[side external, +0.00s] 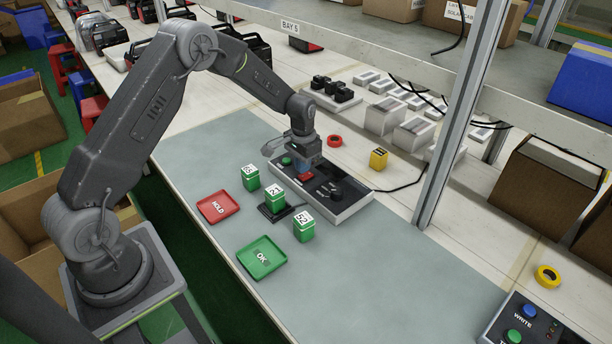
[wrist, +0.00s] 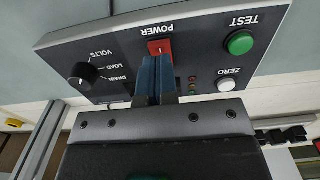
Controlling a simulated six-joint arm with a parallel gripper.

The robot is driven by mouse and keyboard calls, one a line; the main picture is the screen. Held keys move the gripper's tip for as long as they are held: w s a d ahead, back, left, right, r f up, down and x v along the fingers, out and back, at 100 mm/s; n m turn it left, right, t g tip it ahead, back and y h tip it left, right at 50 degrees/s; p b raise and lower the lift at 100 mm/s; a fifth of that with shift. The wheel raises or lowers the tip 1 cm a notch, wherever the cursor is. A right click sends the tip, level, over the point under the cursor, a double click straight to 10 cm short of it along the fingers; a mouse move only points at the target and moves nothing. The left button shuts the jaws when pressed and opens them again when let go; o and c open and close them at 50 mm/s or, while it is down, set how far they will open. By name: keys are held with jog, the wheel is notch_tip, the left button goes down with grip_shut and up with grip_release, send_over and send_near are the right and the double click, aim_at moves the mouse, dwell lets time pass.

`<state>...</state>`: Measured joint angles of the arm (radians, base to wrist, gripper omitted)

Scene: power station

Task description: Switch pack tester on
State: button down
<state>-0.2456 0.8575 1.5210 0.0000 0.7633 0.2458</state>
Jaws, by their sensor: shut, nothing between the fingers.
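The pack tester (side external: 345,207) is a grey box with a dark sloping panel on the bench mat. In the wrist view its panel (wrist: 120,60) appears upside down. It has a red POWER switch (wrist: 160,46), a green TEST button (wrist: 239,43), a white ZERO button (wrist: 226,85) and a black rotary knob (wrist: 83,76). My gripper (wrist: 154,62) is shut and empty, with its blue fingertips right at the POWER switch and partly covering it. I cannot tell whether they touch. The side view shows my gripper (side external: 303,170) low over the panel beside the red switch.
Green numbered packs (side external: 304,230) stand in front of the tester, one on a black stand (side external: 285,211). A red HOLD tray (side external: 217,206) and a green OK tray (side external: 262,257) lie nearer. A shelf post (side external: 455,130) rises behind. The mat's right part is clear.

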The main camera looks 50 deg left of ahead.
jog(key=shift+f, duration=1.15)
dwell(0.5)
jog(key=shift+r, duration=3.5)
jog(key=shift+r, duration=0.2)
notch_tip(320, 180, up, 11)
jog(key=t, duration=0.1)
send_over(303, 176)
jog(key=s+d, duration=0.4)
jog(key=s, duration=0.1)
jog(key=s+d+r+t, duration=0.2)
jog(key=s+d+r, duration=0.2)
jog(key=s+r, duration=0.3)
jog(key=s+d+r+t, duration=0.1)
jog(key=s+d+r, duration=0.1)
jog(key=s, duration=0.7)
jog(key=s+d+r+t, duration=0.1)
jog(key=s+d, duration=0.1)
jog(key=s, duration=0.6)
jog(key=shift+s+d+r+t, duration=0.2)
jog(key=shift+s+r+t, duration=0.1)
jog(key=shift+s+r, duration=0.05)
